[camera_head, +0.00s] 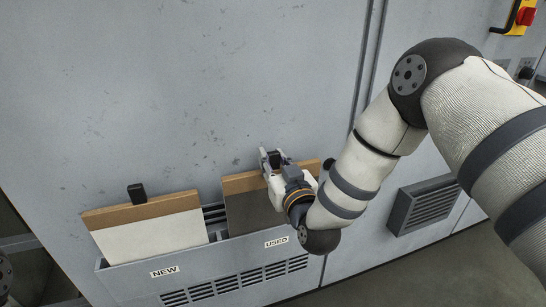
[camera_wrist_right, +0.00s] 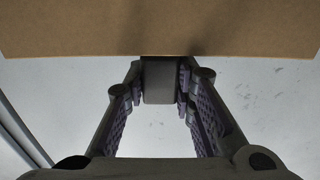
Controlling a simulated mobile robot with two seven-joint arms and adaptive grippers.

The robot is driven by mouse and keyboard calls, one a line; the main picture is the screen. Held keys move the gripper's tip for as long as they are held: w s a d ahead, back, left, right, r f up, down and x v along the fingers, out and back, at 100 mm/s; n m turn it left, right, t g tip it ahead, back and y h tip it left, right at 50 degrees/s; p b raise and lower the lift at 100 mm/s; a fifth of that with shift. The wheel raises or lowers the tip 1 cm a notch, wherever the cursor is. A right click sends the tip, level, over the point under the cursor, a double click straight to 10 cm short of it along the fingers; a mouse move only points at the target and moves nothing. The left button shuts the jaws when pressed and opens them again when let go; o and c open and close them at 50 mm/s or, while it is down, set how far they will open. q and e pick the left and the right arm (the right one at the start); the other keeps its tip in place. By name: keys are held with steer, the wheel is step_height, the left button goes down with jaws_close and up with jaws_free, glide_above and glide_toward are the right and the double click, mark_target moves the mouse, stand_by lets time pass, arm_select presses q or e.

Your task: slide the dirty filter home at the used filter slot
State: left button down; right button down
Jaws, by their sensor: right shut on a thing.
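The dirty filter (camera_head: 248,208) has a dark grey face and a brown top edge. It stands upright, its lower part hidden inside the used filter slot (camera_head: 276,241), the right-hand bay of the grey holder. My right gripper (camera_head: 273,160) is at its top edge, shut on its dark handle block. In the right wrist view the fingers (camera_wrist_right: 160,85) flank that handle block (camera_wrist_right: 158,80), with the brown edge (camera_wrist_right: 160,30) above it. How deep the filter sits cannot be told. My left gripper is not in view.
A white filter (camera_head: 150,237) with a brown top edge and black handle (camera_head: 137,193) stands in the bay marked NEW, to the left. Slotted vents line the holder's front (camera_head: 232,282). A grey wall (camera_head: 200,90) rises behind. A louvred vent (camera_head: 424,205) is to the right.

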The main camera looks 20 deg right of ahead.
steer(key=shift+f, duration=0.9)
steer(key=c, duration=1.3)
jaws_free()
steer(key=shift+r, duration=0.1)
steer(key=shift+s, duration=0.1)
steer(key=s, duration=1.1)
steer(key=shift+s+d, duration=0.25)
steer(key=shift+s, duration=0.15)
